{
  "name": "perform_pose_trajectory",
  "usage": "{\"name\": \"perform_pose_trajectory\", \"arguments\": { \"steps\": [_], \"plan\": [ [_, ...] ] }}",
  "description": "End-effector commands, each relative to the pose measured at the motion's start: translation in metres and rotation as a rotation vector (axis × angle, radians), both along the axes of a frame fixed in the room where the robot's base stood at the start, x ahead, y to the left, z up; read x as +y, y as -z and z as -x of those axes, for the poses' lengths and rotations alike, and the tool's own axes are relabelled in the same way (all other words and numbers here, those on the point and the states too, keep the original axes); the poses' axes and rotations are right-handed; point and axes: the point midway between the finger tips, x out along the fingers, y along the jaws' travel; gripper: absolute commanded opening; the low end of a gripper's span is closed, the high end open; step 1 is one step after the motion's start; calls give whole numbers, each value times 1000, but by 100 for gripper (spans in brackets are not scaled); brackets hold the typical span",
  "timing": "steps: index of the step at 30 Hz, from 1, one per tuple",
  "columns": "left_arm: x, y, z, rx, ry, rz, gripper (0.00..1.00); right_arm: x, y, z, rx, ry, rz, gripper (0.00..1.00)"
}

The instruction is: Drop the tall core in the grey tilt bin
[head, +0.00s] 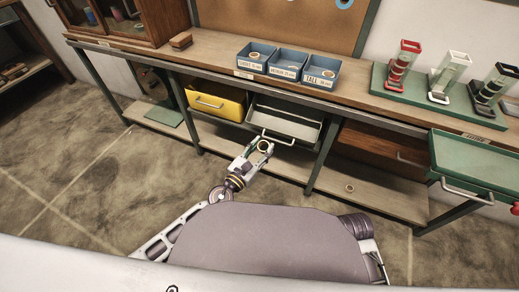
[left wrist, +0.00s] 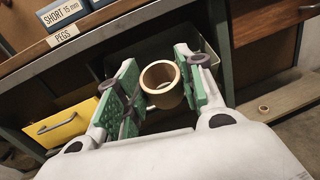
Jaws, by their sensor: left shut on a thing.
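My left gripper (head: 263,148) is shut on a tan, hollow cylindrical core (left wrist: 152,98). In the left wrist view, the core sits between the green finger pads of the left gripper (left wrist: 160,88), its open end facing the camera. The core also shows small in the head view (head: 263,145). The grey tilt bin (head: 287,122) is tipped open under the bench, just beyond and to the right of the gripper. In the left wrist view it is mostly hidden behind the core and fingers. My right gripper is not in view.
A yellow tilt bin (head: 217,104) is left of the grey one, a brown drawer (head: 370,146) right, a green tilt bin (head: 472,160) far right. Another ring (head: 349,188) lies on the lower shelf. Three blue labelled trays (head: 289,64) stand on the bench (head: 220,58).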

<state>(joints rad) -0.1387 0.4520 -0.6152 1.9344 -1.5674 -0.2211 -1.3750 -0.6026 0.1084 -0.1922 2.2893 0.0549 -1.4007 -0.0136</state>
Motion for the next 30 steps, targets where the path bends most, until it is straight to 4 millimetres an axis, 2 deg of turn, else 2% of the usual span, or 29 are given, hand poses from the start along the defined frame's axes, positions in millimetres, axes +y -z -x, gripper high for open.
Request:
{"name": "perform_pose_trajectory", "arguments": {
  "steps": [14,30],
  "plan": [
    [-1,1,-4,1,-1,0,28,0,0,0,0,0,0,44],
    [-10,4,-31,0,-2,0,28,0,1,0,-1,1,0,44]
  ]
}}
